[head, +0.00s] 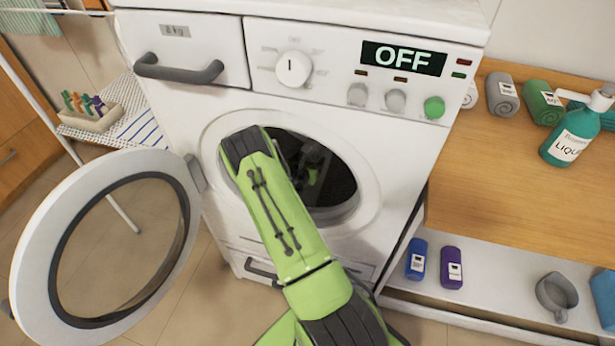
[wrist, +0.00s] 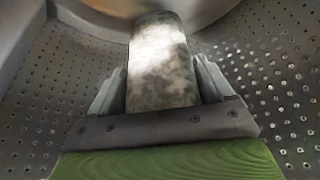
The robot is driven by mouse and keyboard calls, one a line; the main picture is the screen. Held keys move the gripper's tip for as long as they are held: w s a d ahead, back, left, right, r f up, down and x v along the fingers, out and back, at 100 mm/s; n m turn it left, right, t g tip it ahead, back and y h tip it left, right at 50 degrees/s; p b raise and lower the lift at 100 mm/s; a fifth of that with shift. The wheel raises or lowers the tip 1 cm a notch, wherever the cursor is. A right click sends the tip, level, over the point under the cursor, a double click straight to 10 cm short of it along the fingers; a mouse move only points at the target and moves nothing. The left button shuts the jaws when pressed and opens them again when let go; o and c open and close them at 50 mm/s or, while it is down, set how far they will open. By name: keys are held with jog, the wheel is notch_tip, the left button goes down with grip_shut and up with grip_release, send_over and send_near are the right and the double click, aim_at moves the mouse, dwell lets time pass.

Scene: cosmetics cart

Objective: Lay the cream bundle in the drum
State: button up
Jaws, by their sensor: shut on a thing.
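The washing machine's drum (wrist: 60,75) surrounds my gripper (wrist: 160,88) in the wrist view, its perforated metal wall on both sides. My gripper is shut on the cream bundle (wrist: 160,60), a pale roll with grey mottling, partly brightly lit. The bundle sticks out beyond the fingers; whether it touches the drum wall I cannot tell. In the head view my arm reaches through the round opening into the dark drum (head: 340,185). The bundle cannot be made out there.
The round door (head: 40,240) stands open at left. The machine's display (head: 403,58) reads OFF. At right, a wooden top (head: 480,190) holds several rolls and a teal liquid bottle (head: 570,135).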

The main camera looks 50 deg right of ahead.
notch_tip(320, 180, down, 6)
jog(key=shift+f+b, duration=0.25)
jog(key=shift+b, duration=0.85)
jog(key=o, duration=1.2)
jog(key=shift+c, duration=0.2)
jog(key=shift+r, duration=0.15)
jog(key=p+v, duration=0.3)
jog(key=v, duration=0.8)
jog(key=shift+s+a+r, duration=0.1)
jog(key=shift+a+r, duration=0.15)
jog(key=shift+a, duration=0.1)
jog(key=s+a+r+m+g+y, duration=0.2)
jog(key=a+r+m, duration=0.1)
jog(key=r+m, duration=0.55)
jog(key=s+a+r+m+g+y, duration=0.1)
jog(key=a+r+m, duration=0.3)
jog(key=r+m, duration=0.45)
jog(key=s+a+r+m+t+y, duration=0.1)
jog(key=s+a+r+m+y, duration=0.2)
jog(key=s+a+r, duration=0.3)
jog(key=s+a+r+m+t+y, duration=0.1)
jog(key=s+a+r+m+y, duration=0.2)
jog(key=s+a+r+y, duration=0.3)
jog(key=s+a+r, duration=0.1)
jog(key=s+a, duration=0.3)
jog(key=a, duration=0.3)
jog(key=shift+s+a, duration=0.25)
jog(key=shift+s, duration=0.1)
